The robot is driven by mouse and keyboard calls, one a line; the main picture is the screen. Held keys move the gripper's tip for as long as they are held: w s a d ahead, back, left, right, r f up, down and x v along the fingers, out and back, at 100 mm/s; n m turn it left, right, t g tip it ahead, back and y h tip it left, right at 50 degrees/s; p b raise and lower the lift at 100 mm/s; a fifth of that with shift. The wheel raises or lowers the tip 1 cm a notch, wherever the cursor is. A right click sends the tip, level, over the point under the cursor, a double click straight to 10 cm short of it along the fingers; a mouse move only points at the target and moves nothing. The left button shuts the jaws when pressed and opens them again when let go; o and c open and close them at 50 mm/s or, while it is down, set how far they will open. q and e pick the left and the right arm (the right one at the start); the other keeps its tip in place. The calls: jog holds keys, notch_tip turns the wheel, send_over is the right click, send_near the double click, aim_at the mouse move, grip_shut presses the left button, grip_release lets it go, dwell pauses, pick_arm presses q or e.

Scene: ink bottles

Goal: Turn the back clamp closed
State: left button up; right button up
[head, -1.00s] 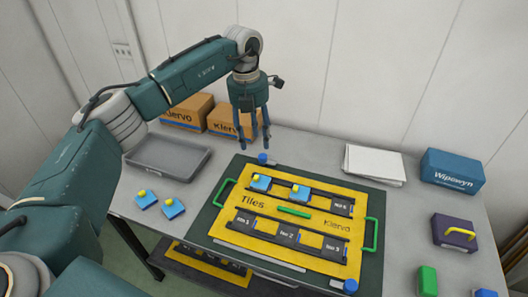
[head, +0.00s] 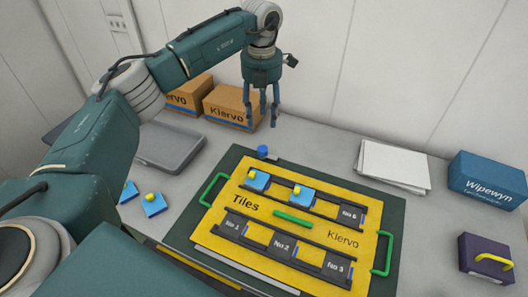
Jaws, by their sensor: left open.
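The back clamp (head: 262,151) shows as a small blue knob at the rear edge of the dark green board (head: 196,222). I cannot tell its turn angle from here. On the board lies a yellow Tiles plate (head: 330,228) with a green bar in its middle and green handles at both ends. My left gripper (head: 262,122) is open and empty, fingers pointing down, above and behind the back clamp and apart from it. My right gripper is not in view.
Two blue tiles sit in the plate's back row; slot No 6 (head: 350,214) and the front row are empty. Cardboard boxes (head: 230,108) stand close left of the gripper. A grey tray (head: 168,148), loose blue tiles (head: 154,205), white sheets (head: 395,165) and a blue box (head: 487,180) surround the board.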

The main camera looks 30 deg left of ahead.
aim_at(263, 149)
pick_arm(q)
notch_tip(263, 149, down, 13)
jog(key=shift+w+r+p, duration=0.1)
jog(key=shift+r+p, duration=0.05)
jog(key=shift+p, duration=0.25)
jog(key=shift+f, duration=0.4)
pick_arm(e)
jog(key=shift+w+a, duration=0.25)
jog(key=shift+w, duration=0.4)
pick_arm(q)
jog(key=shift+c, duration=0.6)
grip_shut()
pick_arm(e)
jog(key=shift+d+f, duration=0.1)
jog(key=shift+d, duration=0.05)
